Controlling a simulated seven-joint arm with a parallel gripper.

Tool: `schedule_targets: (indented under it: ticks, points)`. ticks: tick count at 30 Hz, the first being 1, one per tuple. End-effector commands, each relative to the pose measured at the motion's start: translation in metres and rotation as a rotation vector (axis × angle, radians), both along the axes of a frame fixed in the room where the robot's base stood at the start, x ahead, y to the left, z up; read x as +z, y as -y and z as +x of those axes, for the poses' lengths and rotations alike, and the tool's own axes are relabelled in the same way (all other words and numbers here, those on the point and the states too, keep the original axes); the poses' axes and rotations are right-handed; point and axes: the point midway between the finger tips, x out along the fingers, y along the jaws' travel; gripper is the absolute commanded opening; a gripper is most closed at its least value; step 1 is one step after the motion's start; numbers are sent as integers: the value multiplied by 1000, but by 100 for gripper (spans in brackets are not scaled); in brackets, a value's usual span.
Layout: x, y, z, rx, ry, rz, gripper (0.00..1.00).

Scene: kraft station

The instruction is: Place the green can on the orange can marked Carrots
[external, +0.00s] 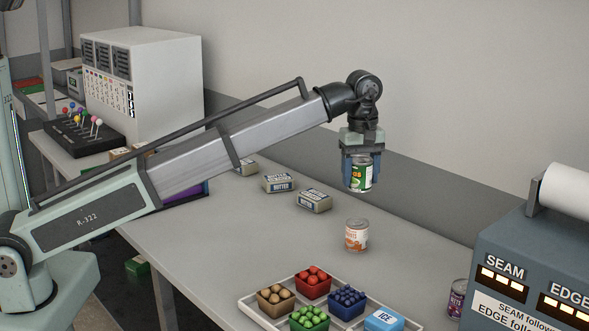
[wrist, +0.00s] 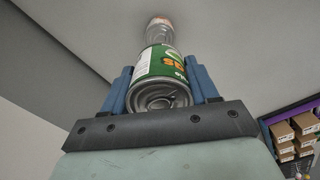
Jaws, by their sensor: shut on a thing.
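My gripper (external: 361,170) is shut on the green can (external: 361,176) and holds it upright in the air above the table. In the wrist view the green can (wrist: 160,72) sits between my blue fingers (wrist: 160,85). The orange can (external: 356,238) stands upright on the table in the external view, below the held can and apart from it. Its label is partly readable. In the wrist view a can top and a pale shape (wrist: 159,28) show beyond the green can, largely hidden by it.
A tray (external: 262,318) with several small produce baskets and a blue ICE box (external: 384,319) lies in front. Butter boxes (external: 314,201) lie behind. A purple can (external: 457,298) stands by the SEAM machine (external: 510,250) at right. The table around the orange can is clear.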

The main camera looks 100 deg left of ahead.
Motion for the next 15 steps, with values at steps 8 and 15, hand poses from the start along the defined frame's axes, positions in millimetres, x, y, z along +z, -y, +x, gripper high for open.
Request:
schedule_targets:
  ticks: [8,15]
  points:
    - [-44,0,-1,-1,-2,-1,24]
    - [-61,0,-1,-2,-1,0,24]
